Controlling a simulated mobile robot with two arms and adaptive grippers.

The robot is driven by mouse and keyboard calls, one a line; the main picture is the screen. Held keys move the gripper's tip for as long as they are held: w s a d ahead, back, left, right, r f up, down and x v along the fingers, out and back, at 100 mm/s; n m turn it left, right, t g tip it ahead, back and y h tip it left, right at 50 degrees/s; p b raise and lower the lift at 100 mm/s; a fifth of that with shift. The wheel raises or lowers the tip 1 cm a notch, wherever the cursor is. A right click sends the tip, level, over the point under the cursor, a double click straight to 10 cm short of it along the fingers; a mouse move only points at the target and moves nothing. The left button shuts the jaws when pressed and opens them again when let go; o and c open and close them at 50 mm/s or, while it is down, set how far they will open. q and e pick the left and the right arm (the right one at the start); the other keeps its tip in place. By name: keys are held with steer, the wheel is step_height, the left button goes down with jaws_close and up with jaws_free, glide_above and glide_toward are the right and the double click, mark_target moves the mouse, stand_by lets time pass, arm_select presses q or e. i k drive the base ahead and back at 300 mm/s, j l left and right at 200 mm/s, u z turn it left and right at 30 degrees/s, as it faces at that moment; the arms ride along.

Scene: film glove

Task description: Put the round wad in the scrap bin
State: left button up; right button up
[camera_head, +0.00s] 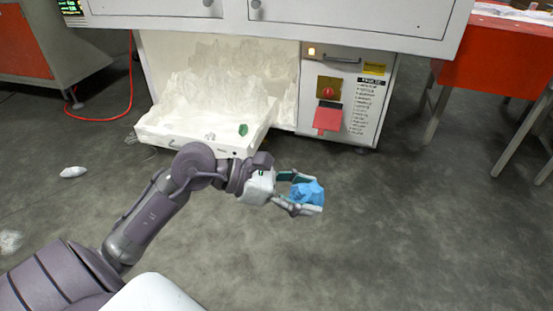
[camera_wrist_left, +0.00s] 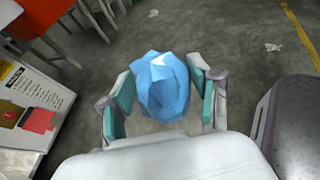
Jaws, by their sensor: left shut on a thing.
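A round, crumpled blue wad (camera_head: 306,191) is held between the fingers of my left gripper (camera_head: 311,196), above the grey floor. In the left wrist view the wad (camera_wrist_left: 162,88) sits between the teal pads of the left gripper (camera_wrist_left: 161,80), one finger on each side. An open white tray (camera_head: 262,128) full of crumpled clear film sticks out from under the white machine; it may be the scrap bin, though I see no label saying so. A small green piece (camera_head: 243,129) and a pale scrap (camera_head: 209,136) lie in it. My right gripper is not in view.
The white machine (camera_head: 340,35) overhangs the tray. Its panel has a red knob (camera_head: 328,92) and a red flap (camera_head: 328,117). Pale scraps (camera_head: 73,171) lie on the floor at left. An orange-red table (camera_head: 495,60) stands at right. The floor in front is clear.

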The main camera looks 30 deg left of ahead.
mark_target(208, 113)
steer(key=i+j+z, duration=0.15)
steer(key=j, duration=0.7)
steer(key=i+j+z, duration=0.15)
steer(key=j, duration=0.65)
steer(key=j+z, duration=0.15)
steer(key=j, duration=0.7)
steer(key=j+z, duration=0.15)
steer(key=j, duration=0.7)
steer(key=j+z, duration=0.15)
steer(key=j, duration=0.7)
steer(key=j+z, duration=0.15)
steer(key=j, duration=0.7)
steer(key=k+j+z, duration=0.15)
steer(key=j, duration=0.7)
